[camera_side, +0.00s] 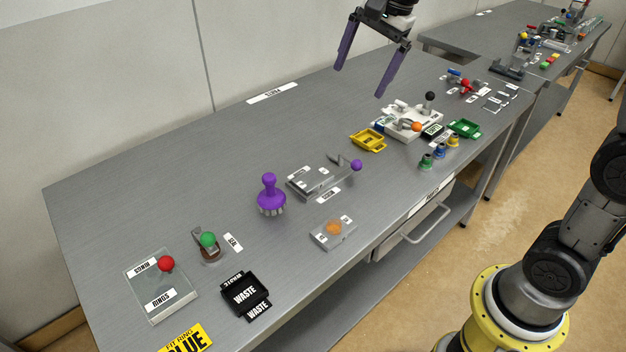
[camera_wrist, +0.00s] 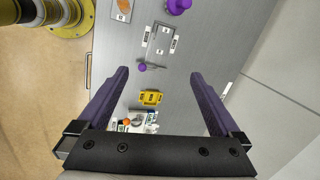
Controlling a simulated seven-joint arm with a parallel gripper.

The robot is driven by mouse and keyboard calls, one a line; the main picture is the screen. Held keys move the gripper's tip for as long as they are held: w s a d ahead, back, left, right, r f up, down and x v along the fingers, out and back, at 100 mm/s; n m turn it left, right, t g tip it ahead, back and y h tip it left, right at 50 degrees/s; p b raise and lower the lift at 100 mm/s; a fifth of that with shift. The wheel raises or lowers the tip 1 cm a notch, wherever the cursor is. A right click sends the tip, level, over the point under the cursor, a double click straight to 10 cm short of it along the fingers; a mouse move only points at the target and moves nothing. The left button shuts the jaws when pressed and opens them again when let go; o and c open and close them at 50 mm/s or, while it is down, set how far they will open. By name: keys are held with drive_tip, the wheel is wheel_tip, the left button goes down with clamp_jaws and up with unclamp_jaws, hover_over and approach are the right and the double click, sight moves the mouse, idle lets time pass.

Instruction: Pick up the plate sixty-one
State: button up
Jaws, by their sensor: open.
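My gripper (camera_side: 360,82) is open and empty, high above the back of the grey table, with its purple fingers spread wide. It also shows in the wrist view (camera_wrist: 159,73), with nothing between the fingers. I cannot read the number sixty-one anywhere, so I cannot tell which thing is that plate. A flat grey fixture with a purple knob (camera_side: 318,181) lies mid-table, with small white labels. A grey plate with an orange patch (camera_side: 333,231) lies near the front edge. Small labelled pieces (camera_side: 497,101) lie far right, too small to read.
A yellow tray (camera_side: 368,140), a white fixture (camera_side: 412,120) and a green tray (camera_side: 464,129) stand right of centre. A purple-handled brush (camera_side: 270,196) stands upright. A black waste tray (camera_side: 246,293) and a rings plate (camera_side: 160,286) are front left. The table's back left is clear.

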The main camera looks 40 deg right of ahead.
drive_tip(key=w+f+m+g, duration=0.1)
drive_tip(key=w+f+m, duration=0.1)
drive_tip(key=w+f, duration=0.4)
drive_tip(key=g, duration=0.2)
approach(313, 177)
drive_tip(key=shift+d+f+y, duration=0.15)
drive_tip(key=shift+d+f, duration=0.15)
drive_tip(key=shift+f, duration=0.25)
drive_tip(key=shift+d+f+y, duration=0.15)
drive_tip(key=shift+d+f, duration=0.2)
drive_tip(key=shift+f, duration=0.2)
drive_tip(key=shift+a+f, duration=0.1)
drive_tip(key=shift+f, duration=0.45)
drive_tip(key=f, duration=0.1)
drive_tip(key=a+f, duration=0.1)
drive_tip(key=f, duration=0.1)
drive_tip(key=shift+a+f, duration=0.35)
drive_tip(key=shift+a, duration=0.05)
drive_tip(key=shift+f, duration=0.6)
drive_tip(key=shift+r, duration=0.1)
drive_tip(key=c, duration=1.6)
